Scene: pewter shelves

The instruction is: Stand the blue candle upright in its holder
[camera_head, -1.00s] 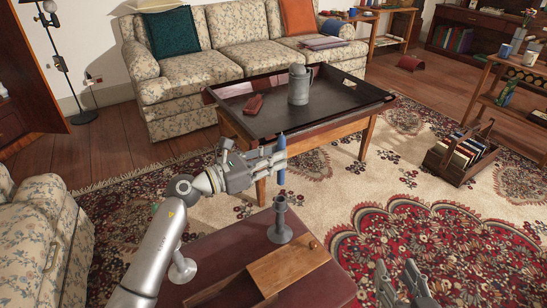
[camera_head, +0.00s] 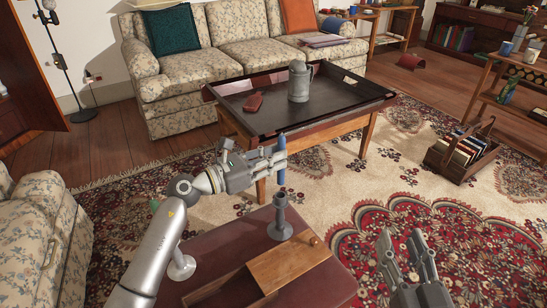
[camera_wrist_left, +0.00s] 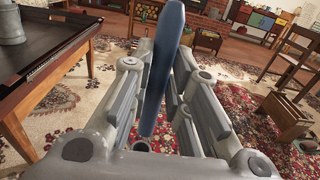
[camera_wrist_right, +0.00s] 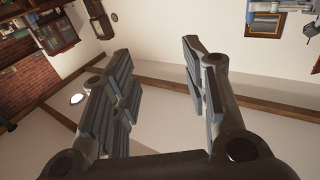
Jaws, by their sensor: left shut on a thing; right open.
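The blue candle (camera_head: 282,175) is in my left gripper (camera_head: 281,156), which is shut on it. The candle is upright in the head view, and its lower end is just above the top of the grey candle holder (camera_head: 280,222). A small gap shows between them. The holder stands on the dark red side table (camera_head: 225,246). In the left wrist view the candle (camera_wrist_left: 162,70) is between the fingers, slightly tilted in the picture. My right gripper (camera_head: 407,246) is open and empty, to the right of the side table. The right wrist view shows its fingers (camera_wrist_right: 158,80) apart with nothing between them.
A wooden box (camera_head: 290,267) with a knobbed lid, partly open, lies on the side table just in front of the holder. A coffee table (camera_head: 240,98) behind carries a grey tankard (camera_head: 299,82) and a red item (camera_head: 253,102). A book carrier (camera_head: 452,168) stands at right.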

